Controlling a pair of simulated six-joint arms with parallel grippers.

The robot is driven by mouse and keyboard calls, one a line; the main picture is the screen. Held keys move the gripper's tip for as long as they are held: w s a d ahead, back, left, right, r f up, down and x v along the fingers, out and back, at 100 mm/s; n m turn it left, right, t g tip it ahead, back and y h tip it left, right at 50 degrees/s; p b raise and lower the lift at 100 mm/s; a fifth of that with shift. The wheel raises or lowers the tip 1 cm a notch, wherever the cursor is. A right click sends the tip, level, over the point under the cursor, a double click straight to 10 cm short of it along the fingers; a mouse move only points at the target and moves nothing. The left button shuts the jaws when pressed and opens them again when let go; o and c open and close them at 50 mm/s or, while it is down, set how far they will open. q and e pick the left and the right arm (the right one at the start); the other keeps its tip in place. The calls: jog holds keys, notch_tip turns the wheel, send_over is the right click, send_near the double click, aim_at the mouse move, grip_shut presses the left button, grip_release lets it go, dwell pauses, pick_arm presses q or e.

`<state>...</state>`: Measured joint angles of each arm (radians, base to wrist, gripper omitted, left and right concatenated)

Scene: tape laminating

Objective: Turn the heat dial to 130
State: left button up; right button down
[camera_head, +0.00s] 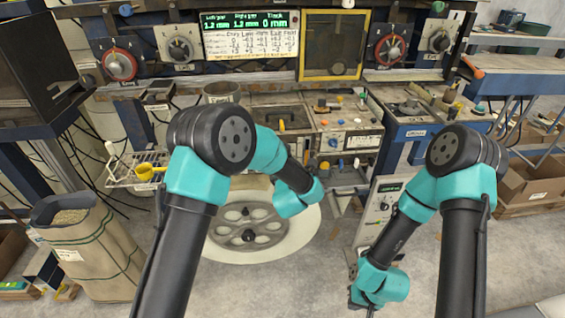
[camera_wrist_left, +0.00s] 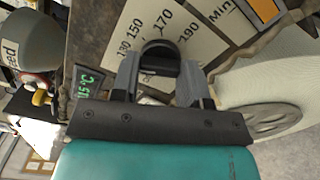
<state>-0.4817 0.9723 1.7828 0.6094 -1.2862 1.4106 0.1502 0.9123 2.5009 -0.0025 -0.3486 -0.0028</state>
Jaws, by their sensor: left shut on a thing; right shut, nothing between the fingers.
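The heat dial (camera_wrist_left: 160,50) is a round black knob in the left wrist view. It stands before a pale scale plate (camera_wrist_left: 215,32) printed 130, 150, 170, 190 and Min. My left gripper (camera_wrist_left: 157,72) is shut on the knob, one finger on each side. The fingers hide part of it, and I cannot tell which number it points to. A small green display (camera_wrist_left: 88,82) in °C shows beside the left finger, its digits partly cut off. In the head view my left wrist hides its fingers. My right gripper (camera_head: 352,264) is shut and empty, low at the right, partly hidden by its wrist.
A round plate with holes (camera_head: 265,237) lies low beneath my left wrist. A small control box (camera_head: 383,210) stands near my right forearm. Several dials and a readout screen (camera_head: 246,35) are along the back. A large sack (camera_head: 92,250) stands at left.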

pick_arm(q)
jog(key=shift+m, duration=0.3)
jog(key=o, duration=0.9)
jog(key=shift+o, duration=0.2)
jog(key=shift+s, duration=0.1)
jog(key=s+d, duration=0.2)
jog(key=s, duration=1.5)
